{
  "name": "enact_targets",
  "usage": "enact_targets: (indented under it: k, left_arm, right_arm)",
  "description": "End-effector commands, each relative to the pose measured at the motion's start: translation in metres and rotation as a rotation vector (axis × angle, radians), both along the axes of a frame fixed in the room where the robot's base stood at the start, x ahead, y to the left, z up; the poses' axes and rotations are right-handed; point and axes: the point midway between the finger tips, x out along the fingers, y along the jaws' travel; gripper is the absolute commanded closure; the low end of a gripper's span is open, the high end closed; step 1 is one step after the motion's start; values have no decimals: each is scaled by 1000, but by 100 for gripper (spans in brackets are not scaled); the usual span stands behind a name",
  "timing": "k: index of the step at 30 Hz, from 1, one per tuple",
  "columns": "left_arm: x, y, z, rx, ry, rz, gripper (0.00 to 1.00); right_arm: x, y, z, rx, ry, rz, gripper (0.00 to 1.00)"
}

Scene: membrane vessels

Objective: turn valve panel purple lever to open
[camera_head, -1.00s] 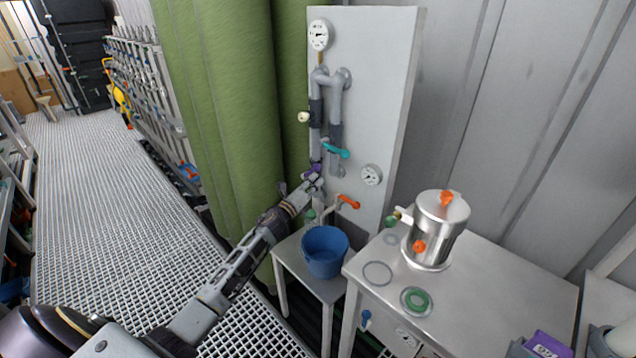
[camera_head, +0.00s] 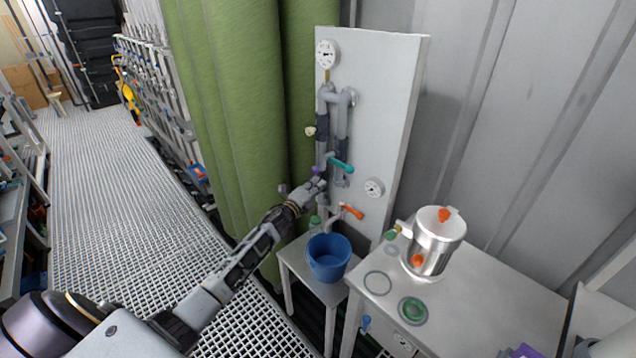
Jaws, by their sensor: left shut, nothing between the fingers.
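The white valve panel (camera_head: 392,110) stands upright behind a small table, with grey pipes (camera_head: 342,118) on its left part. The purple lever (camera_head: 316,170) is a small patch on the left pipe, mostly hidden by my left gripper. My left gripper (camera_head: 318,181) is shut, with its fingertips at or just in front of the purple lever; whether they touch cannot be told. A teal lever (camera_head: 342,165) sits just right and above, an orange lever (camera_head: 352,211) lower right, and a cream knob (camera_head: 310,131) higher up. My right gripper is not in view.
A blue bucket (camera_head: 328,258) stands on the small table below the panel. A steel vessel (camera_head: 436,242) with orange parts and green rings (camera_head: 412,310) are on the bench at right. Green curtains (camera_head: 225,120) hang left of the panel. The grated walkway (camera_head: 120,200) is clear.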

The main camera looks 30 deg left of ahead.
Motion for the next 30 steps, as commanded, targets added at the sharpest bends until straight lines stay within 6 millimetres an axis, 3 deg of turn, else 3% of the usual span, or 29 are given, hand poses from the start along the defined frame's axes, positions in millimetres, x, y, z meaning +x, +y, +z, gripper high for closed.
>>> enact_targets:
  k: [12,30]
  left_arm:
    - [4,11,13,-154,57,2,100]
    - [6,18,16,-171,62,1,100]
  right_arm:
    - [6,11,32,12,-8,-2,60]
    - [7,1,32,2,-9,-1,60]
